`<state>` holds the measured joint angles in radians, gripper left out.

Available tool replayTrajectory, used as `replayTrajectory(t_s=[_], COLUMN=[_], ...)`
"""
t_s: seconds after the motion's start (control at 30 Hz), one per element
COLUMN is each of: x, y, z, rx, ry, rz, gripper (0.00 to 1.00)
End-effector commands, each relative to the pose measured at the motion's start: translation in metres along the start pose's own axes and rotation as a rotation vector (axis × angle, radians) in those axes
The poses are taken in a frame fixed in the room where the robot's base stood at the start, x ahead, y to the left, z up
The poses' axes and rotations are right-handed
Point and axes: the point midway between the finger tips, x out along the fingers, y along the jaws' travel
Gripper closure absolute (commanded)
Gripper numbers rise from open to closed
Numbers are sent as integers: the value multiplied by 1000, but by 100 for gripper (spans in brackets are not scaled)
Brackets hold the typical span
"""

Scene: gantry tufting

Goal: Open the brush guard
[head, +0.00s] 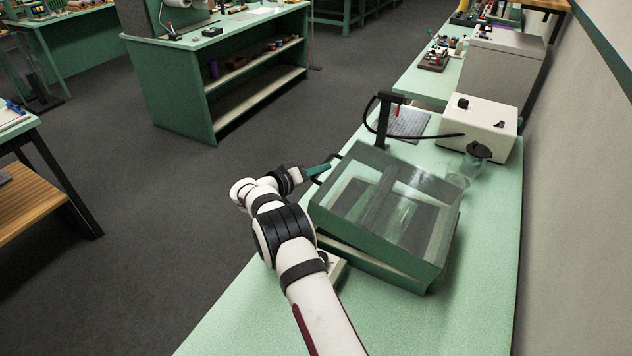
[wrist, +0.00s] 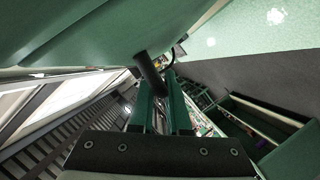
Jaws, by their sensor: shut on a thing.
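The brush guard (head: 388,208) is a green-framed hood with clear panels, on the right bench in the head view. It sits tilted over its green base (head: 375,262), with a narrow gap between them along the near side. My gripper (head: 320,170) reaches in at the guard's left side, where its dark handle (head: 324,181) is. In the wrist view my two green fingers (wrist: 158,85) are shut around the dark handle bar (wrist: 149,72). The guard's green frame (wrist: 90,30) fills the upper left there. The fingertips' contact is partly hidden.
A white box (head: 478,124) with dark knobs and a clear jar (head: 476,160) stand behind the guard. A black post (head: 383,120) with a cable rises at the back. The bench (head: 405,325) is clear in front. Open floor (head: 190,230) lies left.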

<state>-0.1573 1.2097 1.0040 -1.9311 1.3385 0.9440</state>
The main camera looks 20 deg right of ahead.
Motion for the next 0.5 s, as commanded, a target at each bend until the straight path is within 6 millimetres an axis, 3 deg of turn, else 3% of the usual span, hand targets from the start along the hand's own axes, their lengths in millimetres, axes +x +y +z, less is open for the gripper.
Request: replayTrajectory(t_s=[0.2,0.5], x=[-11,-16], y=[70,173], z=[-26,-37], rx=[185,448], ry=[2,4], rz=[-71,-176], gripper=[100,100])
